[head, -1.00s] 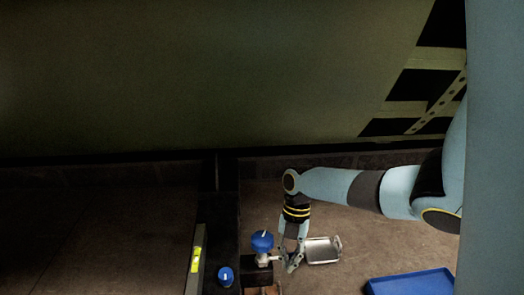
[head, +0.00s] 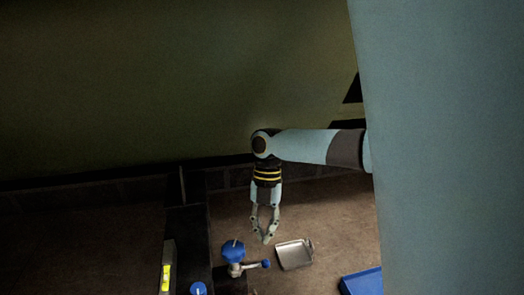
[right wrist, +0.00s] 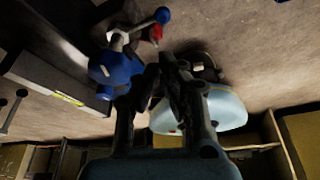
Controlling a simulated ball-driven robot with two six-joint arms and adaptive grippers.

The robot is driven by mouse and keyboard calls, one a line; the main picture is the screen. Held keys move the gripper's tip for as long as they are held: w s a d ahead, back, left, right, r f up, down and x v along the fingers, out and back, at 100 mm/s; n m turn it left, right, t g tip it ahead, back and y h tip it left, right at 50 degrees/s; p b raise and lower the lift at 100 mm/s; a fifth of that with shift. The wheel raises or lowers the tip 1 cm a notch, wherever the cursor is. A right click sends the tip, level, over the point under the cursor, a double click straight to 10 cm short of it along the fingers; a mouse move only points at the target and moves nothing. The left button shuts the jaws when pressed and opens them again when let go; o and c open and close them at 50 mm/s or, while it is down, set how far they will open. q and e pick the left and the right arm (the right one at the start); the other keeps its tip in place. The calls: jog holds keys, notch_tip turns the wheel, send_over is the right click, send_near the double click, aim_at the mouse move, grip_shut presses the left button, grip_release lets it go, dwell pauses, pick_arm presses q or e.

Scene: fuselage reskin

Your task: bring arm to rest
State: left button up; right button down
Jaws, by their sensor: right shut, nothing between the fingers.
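My right gripper (head: 267,240) hangs pointing down in the head view, its fingertips together with nothing between them. It is just above and to the right of a blue-knobbed metal tool (head: 233,251), and to the upper left of a small metal tray (head: 295,254). In the right wrist view the closed fingers (right wrist: 172,70) are dark, beside a blue round-topped tool (right wrist: 116,67). My right arm reaches in from the right. My left gripper is not seen.
A large olive fuselage skin (head: 160,90) fills the upper head view. A spirit level (head: 166,278) lies on a dark beam at lower left, near another blue knob (head: 198,288). A blue tray (head: 362,282) is at lower right. Bare brown floor lies around the metal tray.

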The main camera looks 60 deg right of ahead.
jog(key=shift+v, duration=0.95)
